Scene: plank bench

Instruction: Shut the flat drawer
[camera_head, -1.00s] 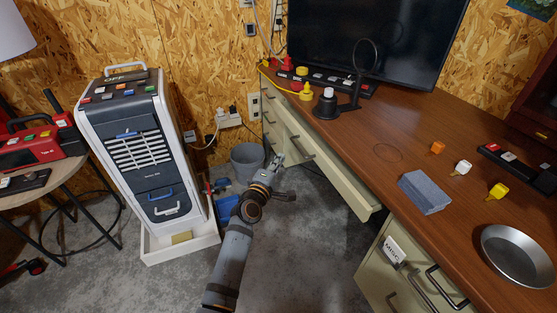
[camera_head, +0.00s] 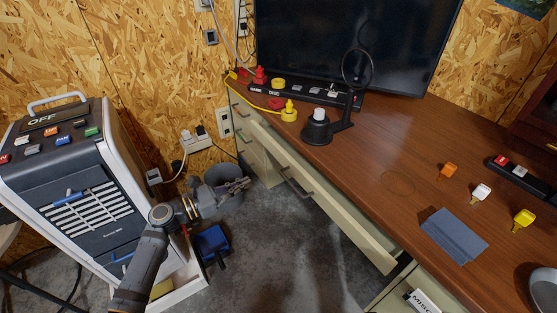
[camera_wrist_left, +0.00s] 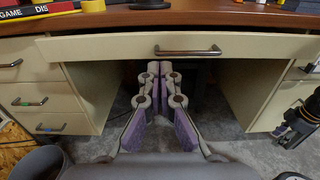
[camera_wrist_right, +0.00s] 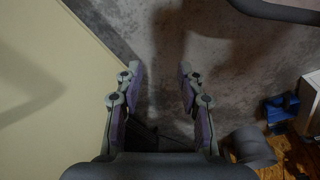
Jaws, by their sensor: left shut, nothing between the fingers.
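The flat drawer (camera_head: 340,230) is the wide cream drawer under the wooden desk top. Its front stands out a little past the desk edge in the head view. Its front also shows across the left wrist view (camera_wrist_left: 100,48), with a dark bar handle (camera_wrist_left: 188,51) in the middle. My left gripper (camera_head: 247,184) is shut and empty, in the air in front of the drawer and apart from it. In the left wrist view its fingertips (camera_wrist_left: 160,66) appear below the handle. My right gripper (camera_wrist_right: 160,72) is open and empty beside a pale panel; it is outside the head view.
A grey bin (camera_head: 222,180) and a blue item (camera_head: 210,243) stand on the floor behind my left arm. A cooler (camera_head: 95,200) stands at left.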

